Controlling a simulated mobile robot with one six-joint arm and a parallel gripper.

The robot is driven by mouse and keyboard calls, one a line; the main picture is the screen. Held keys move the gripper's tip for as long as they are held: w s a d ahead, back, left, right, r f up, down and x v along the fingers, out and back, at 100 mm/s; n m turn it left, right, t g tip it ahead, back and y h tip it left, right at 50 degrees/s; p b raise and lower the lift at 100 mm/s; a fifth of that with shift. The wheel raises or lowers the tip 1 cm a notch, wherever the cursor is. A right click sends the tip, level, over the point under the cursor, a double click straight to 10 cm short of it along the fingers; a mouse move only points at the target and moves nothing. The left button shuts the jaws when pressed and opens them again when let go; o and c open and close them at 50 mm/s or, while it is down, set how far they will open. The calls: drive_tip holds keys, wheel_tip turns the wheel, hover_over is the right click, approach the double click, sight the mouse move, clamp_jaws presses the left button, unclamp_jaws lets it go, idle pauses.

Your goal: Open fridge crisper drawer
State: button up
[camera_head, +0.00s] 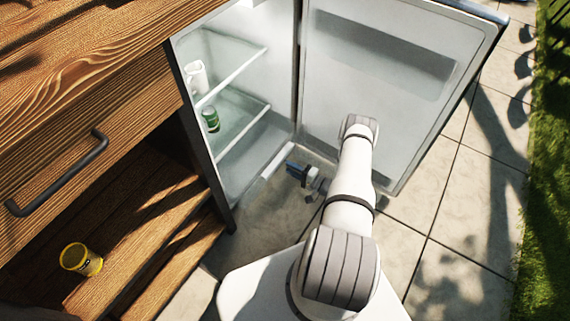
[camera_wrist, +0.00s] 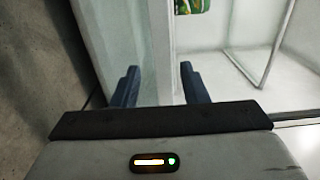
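The fridge (camera_head: 232,95) stands open, with its door (camera_head: 385,85) swung out to the right. The crisper drawer (camera_head: 256,150) is at the bottom, below the glass shelves, and looks pushed in. A pale strip (camera_head: 277,160) runs along its front. My gripper (camera_head: 293,166) is low in front of this strip. In the wrist view my gripper (camera_wrist: 158,84) has its two dark blue fingers apart. A white edge (camera_wrist: 160,50), apparently the drawer's front strip, lies between them. I cannot tell whether either finger touches it.
A white container (camera_head: 196,77) and a green can (camera_head: 211,118) stand on the fridge shelves. A wooden cabinet (camera_head: 90,120) with a dark handle (camera_head: 60,175) is at the left. Paving (camera_head: 450,220) is clear at right.

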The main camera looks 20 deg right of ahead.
drive_tip(key=v, duration=0.3)
drive_tip(key=shift+s+d, duration=0.2)
drive_tip(key=shift+s, duration=0.05)
drive_tip(key=shift+p, duration=0.3)
